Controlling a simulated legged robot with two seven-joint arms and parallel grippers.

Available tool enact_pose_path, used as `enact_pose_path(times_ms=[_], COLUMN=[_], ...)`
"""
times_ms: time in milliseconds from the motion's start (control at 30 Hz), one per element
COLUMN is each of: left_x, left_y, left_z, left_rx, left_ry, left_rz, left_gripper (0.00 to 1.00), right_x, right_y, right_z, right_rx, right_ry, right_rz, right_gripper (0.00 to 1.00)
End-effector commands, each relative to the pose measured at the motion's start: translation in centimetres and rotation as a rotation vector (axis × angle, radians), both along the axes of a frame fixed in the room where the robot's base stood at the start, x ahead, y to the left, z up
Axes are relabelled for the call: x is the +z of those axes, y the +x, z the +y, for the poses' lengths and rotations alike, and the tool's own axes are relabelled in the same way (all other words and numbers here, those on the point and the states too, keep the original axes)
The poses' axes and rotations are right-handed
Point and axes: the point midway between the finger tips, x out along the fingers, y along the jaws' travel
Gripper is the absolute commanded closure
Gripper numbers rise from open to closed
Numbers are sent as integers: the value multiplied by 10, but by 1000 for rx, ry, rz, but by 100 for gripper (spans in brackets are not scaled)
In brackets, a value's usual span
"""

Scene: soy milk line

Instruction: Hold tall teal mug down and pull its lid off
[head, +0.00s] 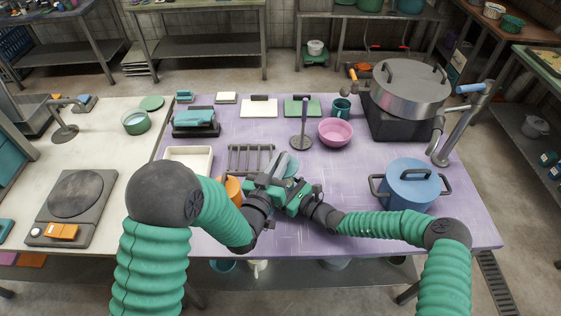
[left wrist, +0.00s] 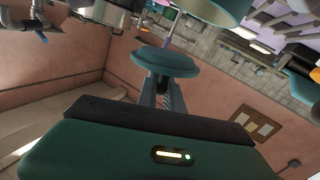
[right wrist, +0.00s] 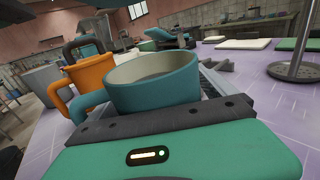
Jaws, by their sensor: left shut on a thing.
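The teal mug (right wrist: 150,92) stands upright in the right wrist view, its handle to the left and its top open, with no lid on it. My right gripper (head: 296,198) is at the mug, one grey finger showing beside its right side. The mug hides the other finger, so its grip is unclear. My left gripper (left wrist: 160,88) is shut on the teal lid (left wrist: 167,63), a round disc with a raised part. The lid is apart from the mug. In the head view both grippers meet near the table's front middle and partly hide mug and lid.
An orange mug (right wrist: 92,76) stands close beside the teal mug. A grey rack (head: 250,155) and white tray (head: 190,158) lie behind. A blue pot (head: 408,188) stands to the right, with a pink bowl (head: 335,132) farther back. Purple table between them is clear.

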Motion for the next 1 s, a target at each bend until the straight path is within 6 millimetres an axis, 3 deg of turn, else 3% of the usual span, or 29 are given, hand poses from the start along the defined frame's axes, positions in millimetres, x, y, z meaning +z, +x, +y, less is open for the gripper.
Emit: enact_pose_path(times_ms=[333,767,1000], left_x=[0,-5,-6], left_y=[0,0,0], left_z=[0,0,1], left_rx=[0,0,0], left_ry=[0,0,-1], left_rz=[0,0,0], left_gripper=[100,100,100], right_x=[0,-2,-2], right_y=[-4,-63,-74], right_z=[-5,-83,-94], right_rx=[0,-3,0], right_ry=[0,0,0], right_rz=[0,0,2], right_gripper=[0,0,0])
